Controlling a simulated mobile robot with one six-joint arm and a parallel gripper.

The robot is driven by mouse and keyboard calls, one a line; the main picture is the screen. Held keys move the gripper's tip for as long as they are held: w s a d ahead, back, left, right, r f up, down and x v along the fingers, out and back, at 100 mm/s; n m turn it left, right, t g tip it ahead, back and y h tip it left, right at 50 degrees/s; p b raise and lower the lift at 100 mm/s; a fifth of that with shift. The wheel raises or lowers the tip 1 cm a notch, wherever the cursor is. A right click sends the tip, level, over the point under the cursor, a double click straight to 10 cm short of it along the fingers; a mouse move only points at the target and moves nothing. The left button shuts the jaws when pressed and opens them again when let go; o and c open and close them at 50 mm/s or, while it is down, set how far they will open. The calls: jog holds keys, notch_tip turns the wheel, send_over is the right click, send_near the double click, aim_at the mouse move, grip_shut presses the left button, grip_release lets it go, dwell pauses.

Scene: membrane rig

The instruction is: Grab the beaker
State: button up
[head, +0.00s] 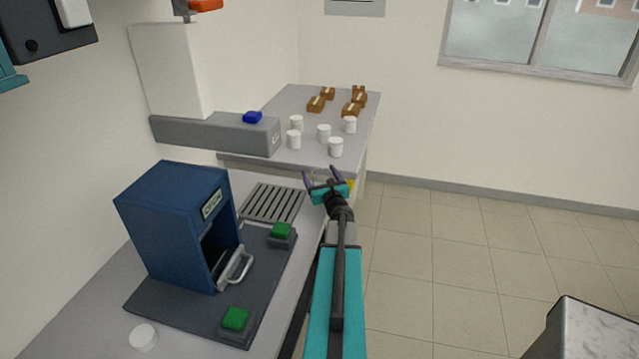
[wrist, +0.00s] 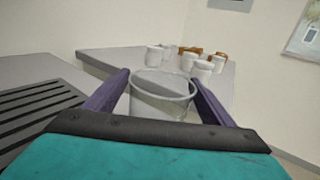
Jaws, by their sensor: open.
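A grey, open-topped beaker (wrist: 162,88) stands upright between the two purple fingers of my gripper (wrist: 160,92) in the wrist view. In the head view my gripper (head: 322,179) is at the right edge of the bench, beyond the slatted grate. The beaker there is small and mostly lost among the fingers.
Several white cups (head: 336,147) and brown boxes (head: 316,104) stand on the far table (head: 270,160). To the left are a grey slatted grate (head: 272,203), a blue machine (head: 172,225) and green buttons (head: 235,318). Open tiled floor (head: 450,250) lies to the right.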

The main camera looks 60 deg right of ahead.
jog(key=shift+w+d, duration=0.1)
jog(key=shift+w, duration=0.05)
dwell(0.3)
jog(key=c, duration=1.2)
